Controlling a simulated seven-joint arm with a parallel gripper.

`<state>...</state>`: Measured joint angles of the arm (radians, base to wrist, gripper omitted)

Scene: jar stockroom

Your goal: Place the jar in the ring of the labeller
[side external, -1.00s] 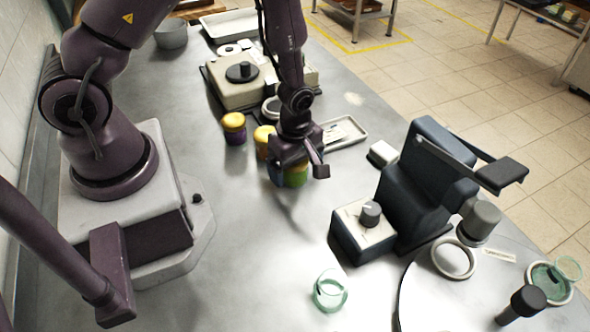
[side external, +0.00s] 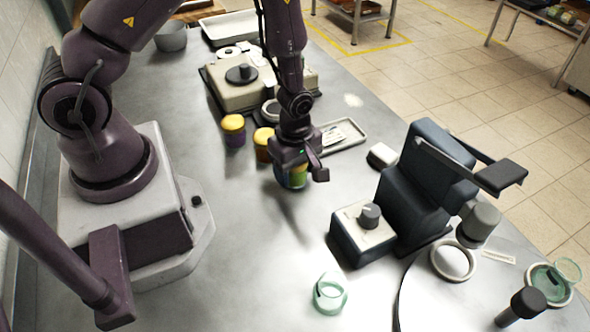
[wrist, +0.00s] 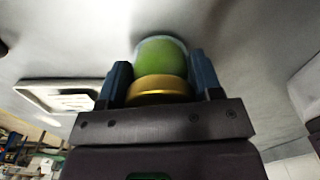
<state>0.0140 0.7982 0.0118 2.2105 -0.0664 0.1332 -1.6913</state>
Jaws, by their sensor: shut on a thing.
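My gripper (side external: 290,170) is shut on a jar with green contents (side external: 297,179), which hangs above the table in the side view. In the wrist view the jar (wrist: 162,56) shows its green body and gold lid between the two blue fingers of my gripper (wrist: 160,82). The labeller (side external: 425,180) is a dark blue machine to the right, with a knob on its light front box. A pale ring (side external: 436,262) lies on the round plate below its grey cylinder, apart from the jar. The ring looks empty.
Two yellow-lidded jars (side external: 233,130) (side external: 264,143) stand left of my gripper. A beige machine (side external: 240,88) stands behind, and a tray (side external: 340,136) lies to the right. A green glass ring-like piece (side external: 330,293) is on the front table. The table between is clear.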

